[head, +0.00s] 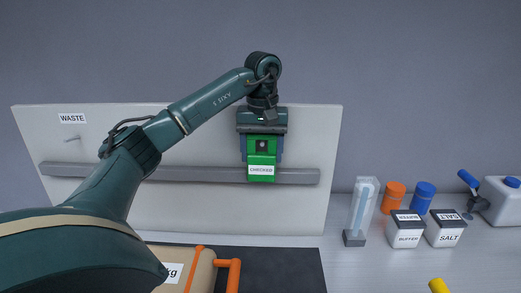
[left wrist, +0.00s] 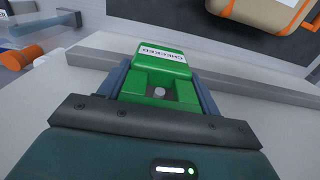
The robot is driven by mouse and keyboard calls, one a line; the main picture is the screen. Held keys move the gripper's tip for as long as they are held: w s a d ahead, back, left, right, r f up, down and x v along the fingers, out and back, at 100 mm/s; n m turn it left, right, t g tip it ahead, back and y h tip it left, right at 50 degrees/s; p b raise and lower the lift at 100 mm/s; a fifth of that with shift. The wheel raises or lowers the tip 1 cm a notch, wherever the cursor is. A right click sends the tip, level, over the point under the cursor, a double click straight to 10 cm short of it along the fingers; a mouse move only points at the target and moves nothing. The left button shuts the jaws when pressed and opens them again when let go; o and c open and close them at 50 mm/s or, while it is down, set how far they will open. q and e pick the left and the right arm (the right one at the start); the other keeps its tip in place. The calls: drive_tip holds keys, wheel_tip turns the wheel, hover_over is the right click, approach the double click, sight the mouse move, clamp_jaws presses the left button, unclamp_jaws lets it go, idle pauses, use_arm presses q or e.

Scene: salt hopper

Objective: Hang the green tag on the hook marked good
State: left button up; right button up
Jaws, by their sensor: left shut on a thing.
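The green tag (head: 261,173) carries a white label reading CHECKED. My left gripper (head: 262,145) is shut on it, with its blue fingers on either side, in front of the white board (head: 90,135). In the left wrist view the green tag (left wrist: 160,62) sits between the fingers, and a small round grey peg end (left wrist: 159,93) shows at its opening. I cannot tell whether the tag rests on that peg. A hook (head: 80,140) under a WASTE label (head: 72,118) is at the board's left. No good label is visible; the arm and gripper cover part of the board. My right gripper is not in view.
A grey rail (head: 220,175) runs across the board. To the right stand a clear column (head: 361,210), orange and blue jars, boxes reading BUFFER (head: 405,237) and SALT (head: 446,236), and a white jug (head: 503,200). A tan sack (head: 185,270) with orange bands lies on a dark mat in front.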

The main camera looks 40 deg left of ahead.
use_arm(q)
drive_tip(key=shift+w+a+r, duration=0.25)
drive_tip(key=shift+a, duration=0.3)
drive_tip(key=o, duration=1.1)
drive_tip(key=shift+r, duration=0.15)
drive_tip(key=r, duration=0.5)
drive_tip(key=shift+w+d+r, duration=0.15)
drive_tip(key=shift+w+r, duration=0.1)
drive_tip(key=shift+w, duration=0.05)
drive_tip(key=shift+w+a+r, duration=0.2)
drive_tip(key=shift+w+r, duration=0.05)
drive_tip(key=shift+s+d+r, duration=0.2)
drive_tip(key=shift+s+r, duration=0.05)
drive_tip(key=shift+r, duration=0.8)
drive_tip(key=shift+s+d+r, duration=0.25)
drive_tip(key=shift+s+r, duration=0.05)
drive_tip(key=shift+r, duration=0.8)
drive_tip(key=shift+s+d+r, duration=0.2)
drive_tip(key=shift+s+r, duration=0.05)
drive_tip(key=shift+r, duration=0.8)
